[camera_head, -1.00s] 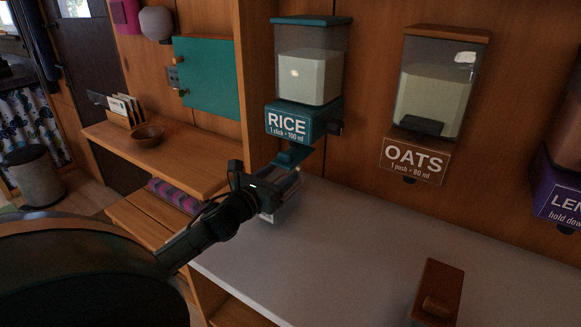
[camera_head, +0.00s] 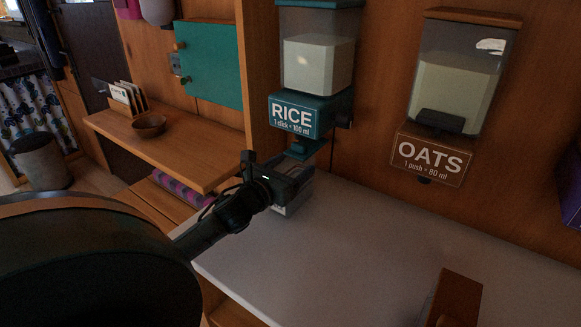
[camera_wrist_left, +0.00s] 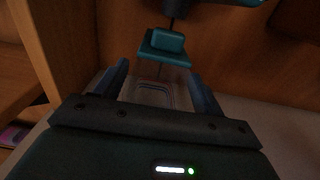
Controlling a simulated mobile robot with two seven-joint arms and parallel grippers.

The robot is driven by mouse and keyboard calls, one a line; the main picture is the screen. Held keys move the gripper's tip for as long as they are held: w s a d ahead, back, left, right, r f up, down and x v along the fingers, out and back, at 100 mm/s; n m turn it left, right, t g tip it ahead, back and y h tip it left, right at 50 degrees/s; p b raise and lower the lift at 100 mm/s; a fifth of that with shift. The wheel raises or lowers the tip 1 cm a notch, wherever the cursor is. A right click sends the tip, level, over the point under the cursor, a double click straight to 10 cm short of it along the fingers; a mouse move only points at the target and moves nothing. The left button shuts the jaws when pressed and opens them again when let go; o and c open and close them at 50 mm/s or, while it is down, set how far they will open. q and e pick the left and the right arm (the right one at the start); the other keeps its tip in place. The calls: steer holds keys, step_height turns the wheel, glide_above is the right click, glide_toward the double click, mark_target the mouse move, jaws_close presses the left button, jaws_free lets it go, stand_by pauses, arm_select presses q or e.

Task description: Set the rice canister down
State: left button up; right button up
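The rice canister, a clear container, stands out below the teal RICE dispenser (camera_head: 296,112). In the head view, its pale lower part (camera_head: 288,208) shows beneath my left gripper (camera_head: 294,182), at or just above the grey counter; I cannot tell which. In the left wrist view, the clear canister (camera_wrist_left: 152,93) lies between the two fingers of my left gripper (camera_wrist_left: 162,88), which appear closed on its sides. The dispenser's teal outlet (camera_wrist_left: 165,45) is just beyond and above it. Most of the canister is hidden by the gripper in the head view. My right gripper is not in view.
The grey counter (camera_head: 360,240) is clear in the middle. A wooden block (camera_head: 458,297) stands at its front right. The OATS dispenser (camera_head: 430,157) hangs on the wall to the right. A wooden shelf with a bowl (camera_head: 149,125) is at left, beyond an upright post.

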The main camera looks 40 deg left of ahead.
arm_select(q)
steer(key=shift+o, duration=0.6)
steer(key=shift+r, duration=0.1)
steer(key=s+d, duration=0.1)
steer(key=s, duration=1.1)
steer(key=shift+d, duration=0.15)
